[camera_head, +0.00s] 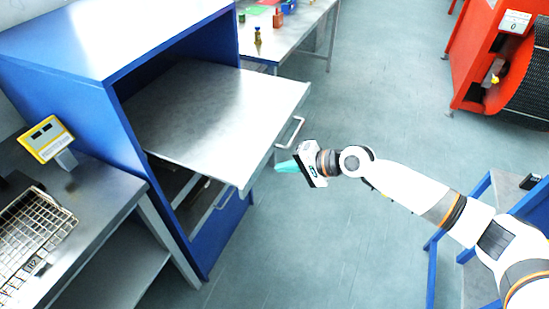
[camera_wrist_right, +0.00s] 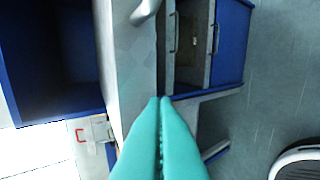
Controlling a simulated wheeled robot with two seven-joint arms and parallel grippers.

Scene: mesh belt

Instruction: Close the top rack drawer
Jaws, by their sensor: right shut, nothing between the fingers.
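The top rack drawer (camera_head: 215,115) is a grey metal tray pulled well out of the blue rack (camera_head: 75,45). Its handle (camera_head: 290,132) is on the front face, and a handle end shows at the top of the right wrist view (camera_wrist_right: 145,12). My right gripper (camera_head: 278,167) has its teal fingers together, pointing at the drawer front just below the handle. In the right wrist view the shut fingertips (camera_wrist_right: 160,100) are empty and overlap the drawer's edge; I cannot tell whether they touch it. My left gripper is not in view.
A lower drawer (camera_head: 222,196) with a handle sits below in the rack. A bench with a yellow scale (camera_head: 45,138) and wire basket (camera_head: 35,235) stands at left. A blue frame (camera_head: 435,255) is near my right arm. A red machine (camera_head: 490,60) stands far right. The floor between is clear.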

